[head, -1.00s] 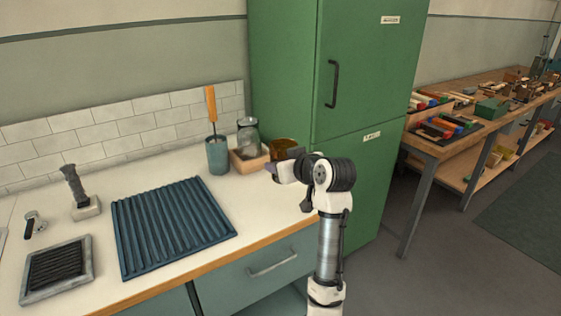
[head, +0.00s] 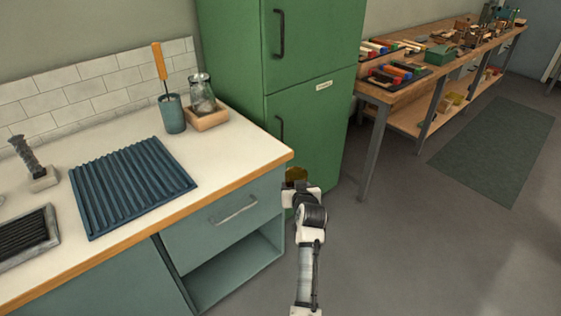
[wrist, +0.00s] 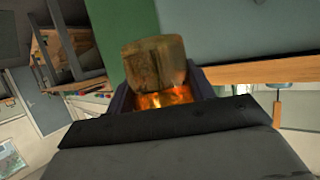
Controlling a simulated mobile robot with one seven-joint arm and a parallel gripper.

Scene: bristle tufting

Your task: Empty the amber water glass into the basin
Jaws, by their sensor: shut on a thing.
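The amber glass (wrist: 155,65) is held between the jaws of my gripper (wrist: 163,92) in the wrist view, with bright orange showing near its lower part. In the head view my gripper (head: 298,184) is off the counter's right end, in front of the green cabinet, and the amber glass (head: 296,174) shows just above it, partly hidden by my arm. My gripper is shut on the glass. I cannot tell how much water is in it. No basin can be made out in these views.
The counter (head: 235,150) holds a blue ribbed mat (head: 132,187), a teal cup (head: 172,114) with an orange-handled tool, and a glass jar (head: 201,94) in a wooden tray (head: 208,119). The green cabinet (head: 305,100) stands behind. Open floor (head: 400,240) lies to the right.

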